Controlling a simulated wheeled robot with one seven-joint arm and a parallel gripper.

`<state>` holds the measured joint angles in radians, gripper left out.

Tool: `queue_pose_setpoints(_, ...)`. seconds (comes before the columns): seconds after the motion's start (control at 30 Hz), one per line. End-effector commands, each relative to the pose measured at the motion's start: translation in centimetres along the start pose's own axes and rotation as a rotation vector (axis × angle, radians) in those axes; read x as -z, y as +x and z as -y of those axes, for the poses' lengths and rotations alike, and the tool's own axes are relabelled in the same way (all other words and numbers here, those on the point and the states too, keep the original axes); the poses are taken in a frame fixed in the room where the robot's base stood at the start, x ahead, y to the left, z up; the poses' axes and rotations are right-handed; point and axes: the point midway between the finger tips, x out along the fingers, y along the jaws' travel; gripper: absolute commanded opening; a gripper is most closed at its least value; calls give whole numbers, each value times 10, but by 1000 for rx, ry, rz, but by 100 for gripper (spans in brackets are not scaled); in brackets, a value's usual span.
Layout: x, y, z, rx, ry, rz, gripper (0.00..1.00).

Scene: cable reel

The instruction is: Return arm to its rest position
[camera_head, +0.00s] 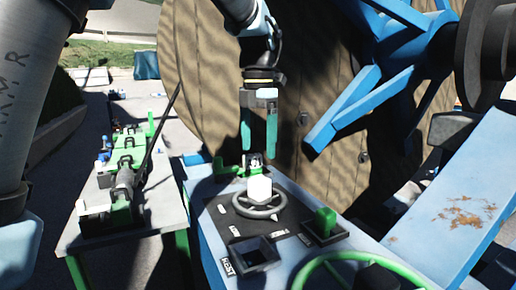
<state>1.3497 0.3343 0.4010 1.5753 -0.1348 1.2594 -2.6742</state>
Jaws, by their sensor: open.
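My gripper (258,131) hangs from my arm in the upper middle of the head view. Its two teal fingers point down and stand apart, with nothing seen between them. It is above the far end of a blue control panel (204,233). The fingertips appear apart from the block. My arm's upper links cross the top and left of the view.
A large wooden cable reel (190,70) stands close behind my gripper, with blue beams (345,108) to its right. A green knob (324,220), a square dark socket (254,254) and a green wheel (318,262) are on the panel. A grey table (160,222) with green devices stands left.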

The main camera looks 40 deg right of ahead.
Motion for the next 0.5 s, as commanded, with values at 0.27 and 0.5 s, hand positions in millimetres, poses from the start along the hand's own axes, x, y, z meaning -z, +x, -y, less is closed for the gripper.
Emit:
queue_pose_setpoints(0.27, 0, 0, 0, 0, 0, 0, 85)
queue_pose_setpoints(0.5, 18, 11, -24, 3, 75, 4, 85)
